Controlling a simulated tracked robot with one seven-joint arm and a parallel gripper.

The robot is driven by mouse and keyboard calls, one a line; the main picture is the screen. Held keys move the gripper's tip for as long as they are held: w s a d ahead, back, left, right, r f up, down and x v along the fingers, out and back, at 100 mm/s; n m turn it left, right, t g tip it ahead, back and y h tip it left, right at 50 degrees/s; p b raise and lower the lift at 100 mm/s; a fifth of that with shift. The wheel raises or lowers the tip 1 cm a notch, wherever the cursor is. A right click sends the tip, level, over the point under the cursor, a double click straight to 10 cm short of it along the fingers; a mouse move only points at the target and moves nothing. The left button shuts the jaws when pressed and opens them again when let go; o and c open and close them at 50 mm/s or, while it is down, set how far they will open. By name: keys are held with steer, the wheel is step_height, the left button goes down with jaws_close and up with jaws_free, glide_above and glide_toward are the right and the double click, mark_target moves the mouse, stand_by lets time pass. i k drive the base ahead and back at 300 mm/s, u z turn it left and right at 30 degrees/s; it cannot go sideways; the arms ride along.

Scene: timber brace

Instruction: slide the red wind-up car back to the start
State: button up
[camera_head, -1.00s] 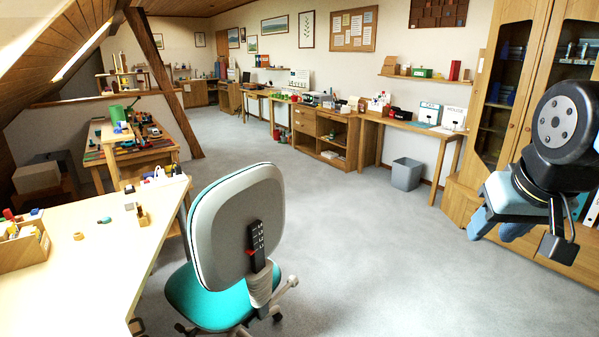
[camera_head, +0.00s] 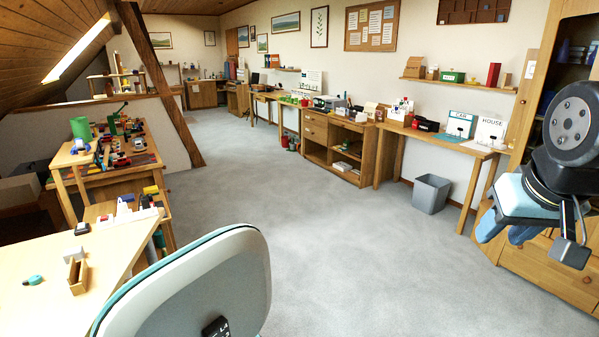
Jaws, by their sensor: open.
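My gripper (camera_head: 505,236) hangs at the right of the head view, with its blue fingers pointing down and apart. It is over the floor, touching nothing, and I see nothing between the fingers. I cannot make out the red wind-up car for sure. Several small red and dark toy pieces lie on the wooden workbench (camera_head: 112,167) at the left, too small to tell apart. My gripper is far from that bench, across the room. No start mark can be made out.
An office chair (camera_head: 205,285) stands close at the front, beside a pale table (camera_head: 40,300). A grey bin (camera_head: 431,194) stands by the right-hand tables, where CAR (camera_head: 460,124) and HOUSE (camera_head: 490,131) signs stand. The middle carpet (camera_head: 320,235) is clear.

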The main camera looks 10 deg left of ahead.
mark_target(122, 161)
steer(key=i, duration=3.85)
steer(key=u, duration=2.9)
steer(key=i, duration=2.1)
